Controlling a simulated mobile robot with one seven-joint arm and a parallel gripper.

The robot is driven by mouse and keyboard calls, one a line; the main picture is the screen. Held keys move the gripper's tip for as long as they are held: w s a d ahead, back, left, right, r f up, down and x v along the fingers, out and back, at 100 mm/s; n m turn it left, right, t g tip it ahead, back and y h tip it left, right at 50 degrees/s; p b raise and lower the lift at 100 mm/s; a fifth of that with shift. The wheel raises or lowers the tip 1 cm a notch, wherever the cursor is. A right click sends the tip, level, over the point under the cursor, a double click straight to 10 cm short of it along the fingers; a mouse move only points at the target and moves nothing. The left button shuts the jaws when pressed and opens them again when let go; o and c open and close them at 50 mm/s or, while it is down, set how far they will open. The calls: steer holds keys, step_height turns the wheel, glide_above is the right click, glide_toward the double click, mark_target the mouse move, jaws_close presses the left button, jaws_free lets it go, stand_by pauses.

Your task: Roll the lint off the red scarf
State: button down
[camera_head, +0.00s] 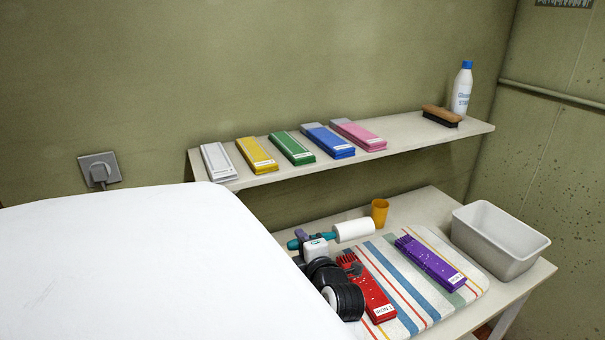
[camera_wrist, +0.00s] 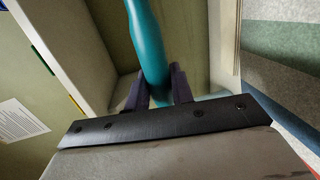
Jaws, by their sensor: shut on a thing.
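The red scarf (camera_head: 378,300) lies folded on a striped cloth (camera_head: 403,291) on the table, with pale specks on it and a white label at its near end. My arm hides part of its left side. My gripper (camera_head: 301,236) is shut on the teal handle (camera_head: 328,238) of a lint roller. The handle also shows between my gripper's fingers (camera_wrist: 158,88) in the wrist view (camera_wrist: 148,45). The white roller head (camera_head: 354,230) points right, above the table and behind the red scarf, apart from it.
A purple scarf (camera_head: 431,262) with pale specks lies right of the red one. An orange cup (camera_head: 379,212) stands behind; a white bin (camera_head: 500,238) stands at right. A shelf (camera_head: 400,141) above holds several folded scarves, a brush (camera_head: 441,116) and a bottle (camera_head: 462,90).

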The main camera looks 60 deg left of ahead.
steer(key=shift+f+b, duration=3)
steer(key=shift+f, duration=0.75)
steer(key=shift+f+b+v, duration=0.35)
steer(key=shift+b+v, duration=0.25)
steer(key=shift+v, duration=1.55)
steer(key=shift+f+b+v, duration=0.3)
steer(key=shift+b+v, duration=0.35)
steer(key=shift+v, duration=1.5)
steer(key=shift+f+b+v, duration=0.35)
steer(key=shift+b+v, duration=0.25)
steer(key=shift+v, duration=1.5)
steer(key=shift+f+p+v, duration=0.1)
steer(key=shift+p+v, duration=0.45)
steer(key=shift+v, duration=0.2)
steer(key=shift+f+p+v, duration=0.15)
steer(key=shift+p+v, duration=0.35)
steer(key=shift+v, duration=0.25)
steer(key=shift+r, duration=0.1)
